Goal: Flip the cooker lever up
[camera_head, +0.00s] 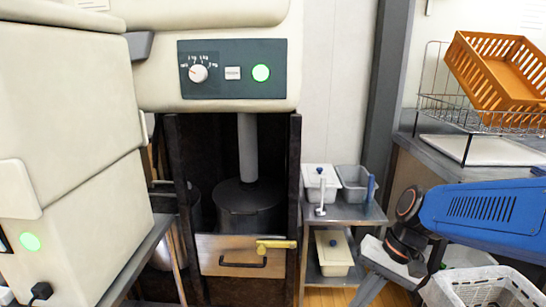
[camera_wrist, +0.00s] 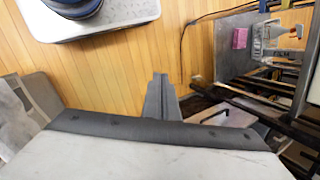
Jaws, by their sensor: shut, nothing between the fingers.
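The cooker (camera_head: 235,70) stands at the centre of the head view, with a dial and green light on its front panel. A brass lever (camera_head: 275,246) lies about level at the upper right of the wooden front panel (camera_head: 215,250) below. My gripper (camera_head: 366,292) is at the lower right of the head view, apart from the lever and pointing down past the frame's lower edge. In the wrist view my gripper (camera_wrist: 160,80) shows its fingers together with nothing held, above the wooden floor. I cannot make out the lever in the wrist view.
A dark pot (camera_head: 240,212) sits inside the cooker's recess. A metal trolley (camera_head: 350,215) with tubs stands between the cooker and my arm. A white basket (camera_head: 485,290) is at lower right, an orange crate (camera_head: 500,75) above. The wooden floor (camera_wrist: 110,70) below my gripper looks clear.

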